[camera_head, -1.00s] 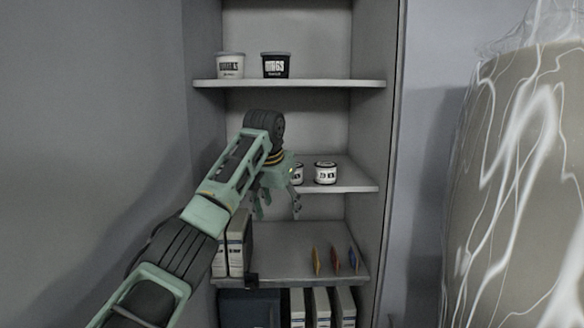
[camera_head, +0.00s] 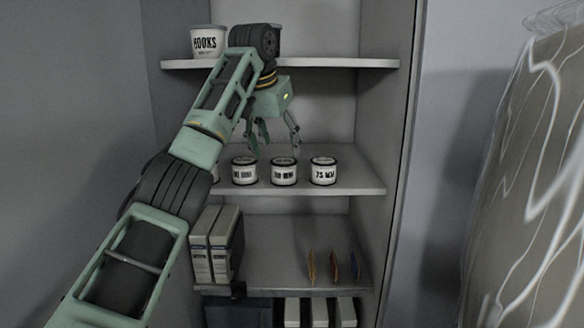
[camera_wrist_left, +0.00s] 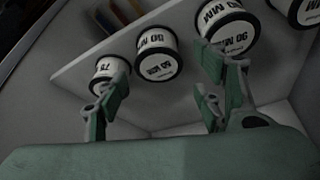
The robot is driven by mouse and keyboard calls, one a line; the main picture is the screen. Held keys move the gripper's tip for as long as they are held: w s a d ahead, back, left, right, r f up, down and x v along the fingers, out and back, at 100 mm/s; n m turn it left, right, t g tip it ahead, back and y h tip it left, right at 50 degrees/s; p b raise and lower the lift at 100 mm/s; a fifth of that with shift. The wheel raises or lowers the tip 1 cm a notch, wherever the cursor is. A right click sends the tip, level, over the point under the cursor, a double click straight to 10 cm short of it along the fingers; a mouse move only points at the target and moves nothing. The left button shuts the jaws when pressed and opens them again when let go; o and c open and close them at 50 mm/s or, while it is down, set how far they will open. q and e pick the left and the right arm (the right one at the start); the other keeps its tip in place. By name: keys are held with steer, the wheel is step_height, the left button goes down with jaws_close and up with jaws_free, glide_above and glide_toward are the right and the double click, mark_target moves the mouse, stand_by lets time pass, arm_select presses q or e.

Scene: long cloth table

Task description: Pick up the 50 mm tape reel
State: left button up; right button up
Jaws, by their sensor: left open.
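A row of white tape reels with dark rims stands on the middle shelf. The rightmost one in the head view is the 75 MM reel (camera_head: 323,172). To its left are a middle reel (camera_head: 284,172) and another reel (camera_head: 245,172); both labels end in MM, but their digits are too blurred to tell which is 50. The middle reel also shows in the left wrist view (camera_wrist_left: 158,56), upside down, beside the 75 reel (camera_wrist_left: 108,72). My left gripper (camera_head: 275,150) is open and empty, its fingers pointing down above and apart from the reels. My right gripper is out of view.
The middle shelf (camera_head: 360,187) has free room right of the reels. The upper shelf (camera_head: 330,64) holds a HOOKS tub (camera_head: 206,42). Below are upright boxes (camera_head: 212,245) and thin coloured items (camera_head: 333,266). A plastic-wrapped column (camera_head: 530,190) stands at the right.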

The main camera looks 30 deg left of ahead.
mark_target(283, 162)
arm_select(q)
steer(key=shift+w+f, duration=0.15)
steer(key=shift+w+f+p, duration=0.2)
steer(key=shift+f+p, duration=0.7)
steer(key=shift+f, duration=0.35)
steer(key=p+x, duration=0.1)
steer(key=x, duration=0.3)
steer(key=shift+w+f+p, duration=0.15)
steer(key=shift+w+p, duration=0.2)
steer(key=shift+w, duration=0.05)
steer(key=shift+s+d, duration=0.1)
steer(key=c, duration=1)
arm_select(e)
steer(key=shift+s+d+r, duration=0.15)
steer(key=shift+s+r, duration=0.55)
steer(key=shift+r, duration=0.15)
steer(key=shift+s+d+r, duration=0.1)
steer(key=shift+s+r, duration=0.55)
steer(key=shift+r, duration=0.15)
